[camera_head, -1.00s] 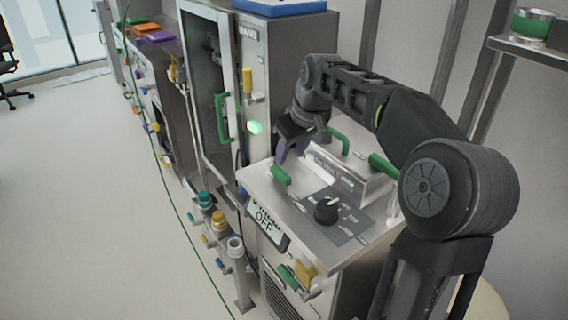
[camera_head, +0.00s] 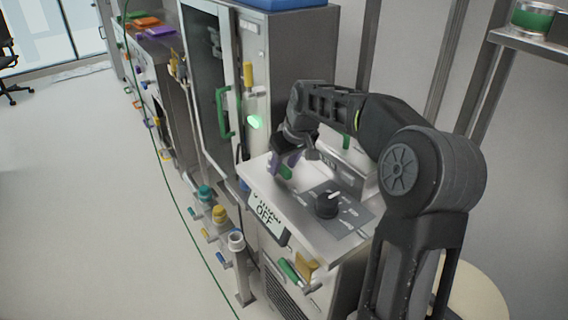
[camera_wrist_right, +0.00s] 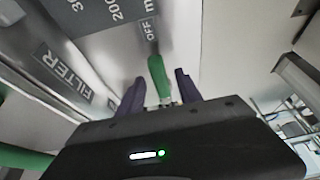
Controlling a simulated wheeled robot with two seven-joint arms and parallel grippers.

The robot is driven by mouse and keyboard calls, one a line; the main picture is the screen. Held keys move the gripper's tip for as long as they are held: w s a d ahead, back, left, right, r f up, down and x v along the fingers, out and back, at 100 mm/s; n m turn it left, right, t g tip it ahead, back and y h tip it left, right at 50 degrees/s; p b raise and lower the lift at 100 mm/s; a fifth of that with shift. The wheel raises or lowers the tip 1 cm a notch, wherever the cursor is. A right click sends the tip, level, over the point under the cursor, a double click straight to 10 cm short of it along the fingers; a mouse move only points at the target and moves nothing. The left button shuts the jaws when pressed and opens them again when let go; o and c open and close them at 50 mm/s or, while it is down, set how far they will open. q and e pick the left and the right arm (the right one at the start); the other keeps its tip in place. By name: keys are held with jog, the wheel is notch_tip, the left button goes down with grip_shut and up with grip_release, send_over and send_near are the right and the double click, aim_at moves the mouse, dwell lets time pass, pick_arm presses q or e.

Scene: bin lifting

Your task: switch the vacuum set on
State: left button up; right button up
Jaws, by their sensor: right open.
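My right gripper (camera_head: 284,165), with purple fingers, is open at this lever. In the right wrist view, the green lever (camera_wrist_right: 157,72) lies between the two open fingers (camera_wrist_right: 160,84), with OFF lettering just beyond it. Whether a finger touches it I cannot tell. My left gripper is not in view.
A tall cabinet (camera_head: 290,50) with a green handle and a lit green lamp (camera_head: 255,122) stands behind. A FILTER label (camera_wrist_right: 64,68) lies beside the fingers. Pipe fittings (camera_head: 219,215) stand at the left front. The floor (camera_head: 80,190) at left is clear.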

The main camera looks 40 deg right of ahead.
jog(key=shift+c, duration=0.5)
grip_shut()
dwell(0.9)
